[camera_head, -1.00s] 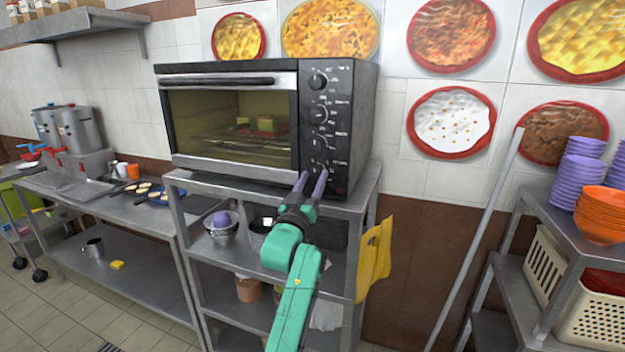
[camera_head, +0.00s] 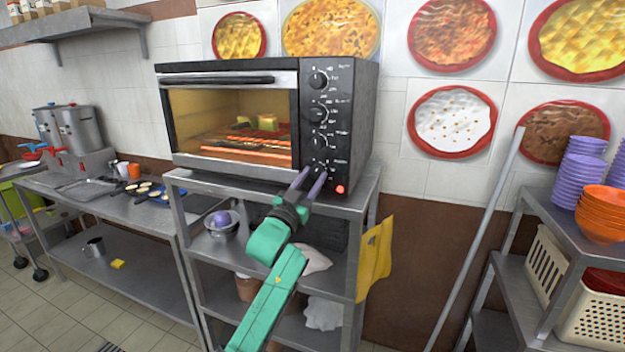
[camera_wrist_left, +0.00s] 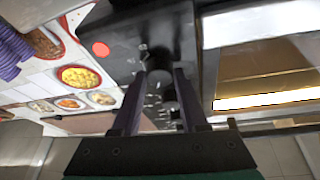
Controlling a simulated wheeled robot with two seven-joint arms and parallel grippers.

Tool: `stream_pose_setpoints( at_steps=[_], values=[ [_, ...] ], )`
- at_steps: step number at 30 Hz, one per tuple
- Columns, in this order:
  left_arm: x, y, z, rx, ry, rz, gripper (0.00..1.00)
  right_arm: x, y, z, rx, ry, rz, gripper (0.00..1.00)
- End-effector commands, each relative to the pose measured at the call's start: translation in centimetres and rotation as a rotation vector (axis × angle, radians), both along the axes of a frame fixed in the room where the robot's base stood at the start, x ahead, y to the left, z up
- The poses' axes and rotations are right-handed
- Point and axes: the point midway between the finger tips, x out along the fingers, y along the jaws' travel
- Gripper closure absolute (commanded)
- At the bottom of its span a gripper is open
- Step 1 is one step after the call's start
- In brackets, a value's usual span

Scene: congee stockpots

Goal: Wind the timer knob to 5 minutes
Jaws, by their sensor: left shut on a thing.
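The toaster oven (camera_head: 225,120) stands on a metal shelf, its black control panel (camera_head: 345,110) on the right side of its front. The timer knob (camera_head: 319,169) is the lowest of several knobs on that panel. My left gripper (camera_head: 316,174) is shut on this knob, its purple fingers covering part of it. In the left wrist view the two fingers (camera_wrist_left: 160,78) reach to the panel on both sides of the knob (camera_wrist_left: 157,60). The red indicator light (camera_head: 340,189) glows, and the oven inside is lit with orange heating bars. The knob's exact setting is too small to read.
Food pieces (camera_head: 266,122) lie on the rack behind the oven's closed glass door. A bowl with a purple item (camera_head: 222,220) sits on the shelf below. A yellow cloth (camera_head: 374,260) hangs at the shelf's right side. A grey pole (camera_head: 480,235) leans further right.

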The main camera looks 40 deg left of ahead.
Motion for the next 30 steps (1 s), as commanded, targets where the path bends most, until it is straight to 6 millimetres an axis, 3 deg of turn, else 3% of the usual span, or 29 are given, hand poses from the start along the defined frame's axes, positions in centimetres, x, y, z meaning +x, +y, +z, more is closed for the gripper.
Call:
stream_pose_setpoints(
  at_steps=[15,30],
  values=[
    [-0.04,0.22,0.03,0.291,0.106,0.0,1.0,0.02,0.05,1.04,0.001,0.0,0.0,0.5],
    [-0.06,0.22,0.03,0.325,0.116,0.0,1.0,0.0,0.01,1.11,0.0,0.0,0.0,0.5]
  ],
)
